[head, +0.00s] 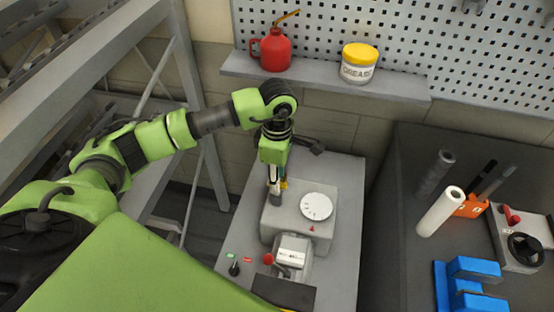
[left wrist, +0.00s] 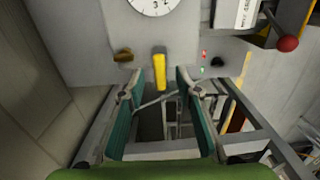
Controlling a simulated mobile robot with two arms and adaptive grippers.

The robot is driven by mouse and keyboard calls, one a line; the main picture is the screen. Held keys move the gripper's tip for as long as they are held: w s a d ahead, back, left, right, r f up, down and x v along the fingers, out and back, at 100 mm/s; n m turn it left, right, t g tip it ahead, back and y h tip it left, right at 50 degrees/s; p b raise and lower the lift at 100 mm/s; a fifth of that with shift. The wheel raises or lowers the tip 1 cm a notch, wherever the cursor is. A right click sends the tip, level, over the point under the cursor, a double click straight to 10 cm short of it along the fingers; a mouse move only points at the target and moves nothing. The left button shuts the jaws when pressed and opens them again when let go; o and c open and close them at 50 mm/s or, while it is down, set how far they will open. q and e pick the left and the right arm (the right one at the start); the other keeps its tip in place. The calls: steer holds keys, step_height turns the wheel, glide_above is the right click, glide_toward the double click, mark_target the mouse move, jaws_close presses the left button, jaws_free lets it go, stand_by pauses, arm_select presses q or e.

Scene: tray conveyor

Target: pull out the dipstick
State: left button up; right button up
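The dipstick shows as a yellow handle (left wrist: 160,70) on the grey machine housing (left wrist: 90,40) in the left wrist view. In the head view only a bit of its yellow (head: 283,184) shows beside my left gripper (head: 274,186), which hides the rest. In the left wrist view, my left gripper's two green-padded fingers (left wrist: 158,76) stand apart, one on each side of the handle in the picture. I see no contact, and cannot tell how deep the handle sits between them. My right gripper is in neither view.
The machine has a white dial (head: 316,207) and a red-knobbed lever (head: 269,259). A shelf (head: 400,88) behind holds a red oil can (head: 275,50) and a grease tub (head: 359,64). A dark bench (head: 400,160) at right carries a white roll (head: 440,211) and blue blocks (head: 475,268).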

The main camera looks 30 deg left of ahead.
arm_select(q)
steer(key=shift+f, duration=1.45)
jaws_close()
steer(key=shift+r+p, duration=0.3)
steer(key=shift+p, duration=0.1)
steer(key=shift+r, duration=0.4)
steer(key=shift+r+p, duration=1.35)
steer(key=shift+r, duration=0.75)
steer(key=shift+r, duration=0.1)
